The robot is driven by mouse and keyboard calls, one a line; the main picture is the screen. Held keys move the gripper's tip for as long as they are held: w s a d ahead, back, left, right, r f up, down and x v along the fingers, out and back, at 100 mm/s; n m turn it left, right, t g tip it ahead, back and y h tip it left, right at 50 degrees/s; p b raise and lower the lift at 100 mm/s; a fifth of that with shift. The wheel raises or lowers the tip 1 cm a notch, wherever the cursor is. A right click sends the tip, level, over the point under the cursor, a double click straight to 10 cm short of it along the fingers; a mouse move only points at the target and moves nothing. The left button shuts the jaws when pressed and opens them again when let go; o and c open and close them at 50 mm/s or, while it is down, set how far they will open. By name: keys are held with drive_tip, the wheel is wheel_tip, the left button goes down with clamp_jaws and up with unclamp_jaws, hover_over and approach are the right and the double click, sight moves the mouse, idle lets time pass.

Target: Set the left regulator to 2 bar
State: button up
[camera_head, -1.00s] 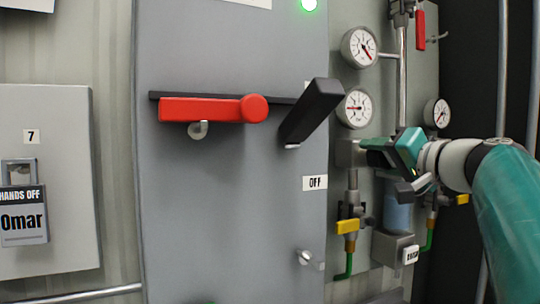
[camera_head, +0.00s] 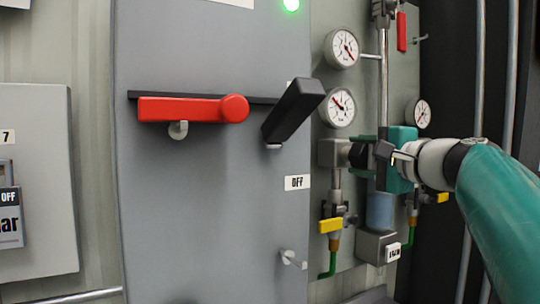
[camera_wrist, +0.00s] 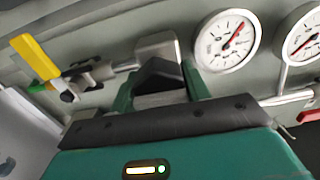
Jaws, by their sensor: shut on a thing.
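The left regulator is a grey block (camera_head: 329,152) with a black knob (camera_head: 357,155) facing right in the head view. My teal gripper (camera_head: 368,155) is shut on this knob. In the wrist view the dark knob (camera_wrist: 160,76) sits between the two teal fingers. The gauge above the regulator (camera_head: 338,108) has its red needle pointing to the upper left. The nearest gauge also shows in the wrist view (camera_wrist: 225,41), where the picture is turned. The scale numbers are too small to read surely.
Another gauge (camera_head: 342,48) is above, and a smaller one (camera_head: 418,114) is to the right. A yellow valve lever (camera_head: 330,225) is below the regulator. A grey panel with a red handle (camera_head: 193,109) and a black handle (camera_head: 293,111) stands to the left.

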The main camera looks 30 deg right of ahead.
drive_tip(key=shift+s+d+m, duration=0.1)
drive_tip(key=shift+m, duration=0.7)
drive_tip(key=o, duration=1)
drive_tip(key=shift+s, duration=0.1)
drive_tip(key=shift+w, duration=0.2)
drive_tip(key=s, duration=1.3)
drive_tip(key=shift+s+d, duration=0.15)
drive_tip(key=shift+s, duration=0.25)
